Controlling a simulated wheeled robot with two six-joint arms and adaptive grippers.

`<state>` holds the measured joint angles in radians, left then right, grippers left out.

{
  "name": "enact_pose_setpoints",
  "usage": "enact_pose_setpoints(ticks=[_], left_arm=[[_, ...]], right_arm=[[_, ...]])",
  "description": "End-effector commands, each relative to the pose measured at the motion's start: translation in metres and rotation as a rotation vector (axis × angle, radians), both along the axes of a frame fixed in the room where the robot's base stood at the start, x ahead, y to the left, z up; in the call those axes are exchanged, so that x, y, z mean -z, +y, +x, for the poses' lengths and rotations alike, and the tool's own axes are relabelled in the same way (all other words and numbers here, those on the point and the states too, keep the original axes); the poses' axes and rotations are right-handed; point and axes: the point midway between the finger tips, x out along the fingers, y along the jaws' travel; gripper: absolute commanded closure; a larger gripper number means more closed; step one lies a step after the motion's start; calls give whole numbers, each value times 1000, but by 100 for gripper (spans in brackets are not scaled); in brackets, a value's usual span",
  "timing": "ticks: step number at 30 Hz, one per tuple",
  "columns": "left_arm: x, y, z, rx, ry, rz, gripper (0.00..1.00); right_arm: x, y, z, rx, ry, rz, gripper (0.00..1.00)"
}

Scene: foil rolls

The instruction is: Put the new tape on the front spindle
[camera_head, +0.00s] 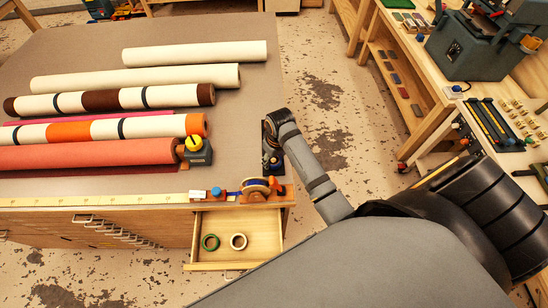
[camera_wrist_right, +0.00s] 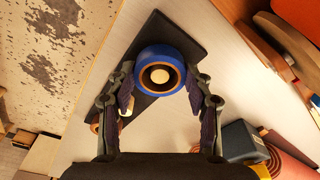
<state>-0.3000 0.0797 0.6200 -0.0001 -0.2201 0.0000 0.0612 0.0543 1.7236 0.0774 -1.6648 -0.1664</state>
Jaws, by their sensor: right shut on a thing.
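A blue tape roll (camera_wrist_right: 161,72) with a tan core shows in the right wrist view, a pale round spot at its centre. My right gripper (camera_wrist_right: 163,84) has one finger on each side of it and is shut on it. A dark base plate (camera_wrist_right: 155,30) lies beneath. A pale upright post (camera_wrist_right: 125,117) shows behind the left finger. Whether the roll touches the plate I cannot tell. My left gripper is not in view.
An orange holder with a blue-edged reel (camera_head: 257,187) stands at the table's front edge. A grey box with a yellow top (camera_head: 198,152) and long rolls lie left.

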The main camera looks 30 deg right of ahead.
Motion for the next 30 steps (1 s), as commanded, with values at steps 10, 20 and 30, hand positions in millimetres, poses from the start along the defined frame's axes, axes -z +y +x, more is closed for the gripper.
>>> enact_pose_setpoints(ticks=[10, 20, 30], left_arm=[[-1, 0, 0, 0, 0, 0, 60], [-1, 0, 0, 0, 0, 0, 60], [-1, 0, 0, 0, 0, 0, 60]], right_arm=[[4, 0, 0, 0, 0, 0, 80], [8, 0, 0, 0, 1, 0, 80], [8, 0, 0, 0, 0, 0, 22]])
